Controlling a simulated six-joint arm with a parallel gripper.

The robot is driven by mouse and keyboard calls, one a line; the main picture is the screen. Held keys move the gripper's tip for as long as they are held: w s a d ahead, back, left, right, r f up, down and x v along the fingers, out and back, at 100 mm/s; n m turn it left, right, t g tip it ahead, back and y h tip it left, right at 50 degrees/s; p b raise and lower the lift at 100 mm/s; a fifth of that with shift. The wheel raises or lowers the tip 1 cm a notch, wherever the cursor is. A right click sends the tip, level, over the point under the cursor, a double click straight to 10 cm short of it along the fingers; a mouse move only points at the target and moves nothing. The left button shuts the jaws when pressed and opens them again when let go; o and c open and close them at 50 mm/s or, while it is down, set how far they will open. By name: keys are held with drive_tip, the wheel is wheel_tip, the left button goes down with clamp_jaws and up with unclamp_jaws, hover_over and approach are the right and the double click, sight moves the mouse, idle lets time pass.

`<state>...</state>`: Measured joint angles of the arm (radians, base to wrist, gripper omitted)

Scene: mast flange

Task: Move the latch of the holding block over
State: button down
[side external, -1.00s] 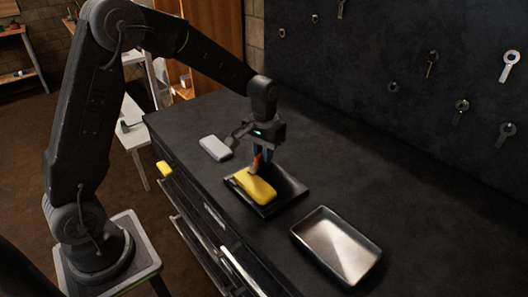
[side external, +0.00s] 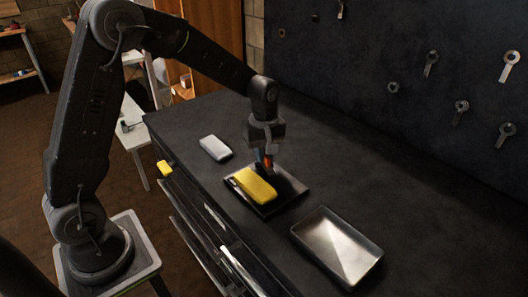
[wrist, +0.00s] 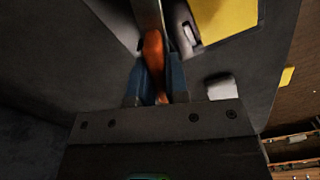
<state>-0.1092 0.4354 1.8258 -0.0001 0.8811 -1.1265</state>
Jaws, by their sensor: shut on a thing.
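A yellow block (side external: 256,186) lies on a dark square base (side external: 287,201) on the bench. It also shows at the top of the wrist view (wrist: 225,14). My gripper (side external: 266,163) points down at the block's far edge. In the wrist view, its blue fingers are shut on an orange latch piece (wrist: 154,52). The orange also shows in the side view (side external: 269,161). A grey metal strip (wrist: 148,14) runs from the orange piece toward the top of the wrist view. Where the latch joins the base is hidden.
A light grey block (side external: 215,148) lies left of the base. An empty metal tray (side external: 340,247) stands to the right, near the bench's front edge. A dark wall panel with hanging metal pieces (side external: 431,64) rises behind. The bench (side external: 400,200) is clear at the right.

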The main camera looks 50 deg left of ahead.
drive_tip(key=shift+n, duration=1.9)
drive_tip(key=shift+r, duration=0.1)
drive_tip(key=c, duration=1.1)
unclamp_jaws()
wheel_tip(320, 180, up, 14)
drive_tip(key=shift+f, duration=0.15)
drive_tip(key=s+d+m+t, duration=0.1)
drive_tip(key=s+m+t, duration=0.1)
drive_tip(key=s+m, duration=0.4)
drive_tip(key=s+d+m+t, duration=0.1)
drive_tip(key=s+d+m, duration=0.1)
drive_tip(key=s+m, duration=0.4)
drive_tip(key=s+d+r+m+t, duration=0.1)
drive_tip(key=s+m+t, duration=0.1)
drive_tip(key=s+m, duration=0.4)
drive_tip(key=shift+s+d+t, duration=0.15)
drive_tip(key=shift+s+d, duration=0.05)
drive_tip(key=shift+s, duration=0.95)
drive_tip(key=shift+s+d+t, duration=0.15)
drive_tip(key=shift+s, duration=0.95)
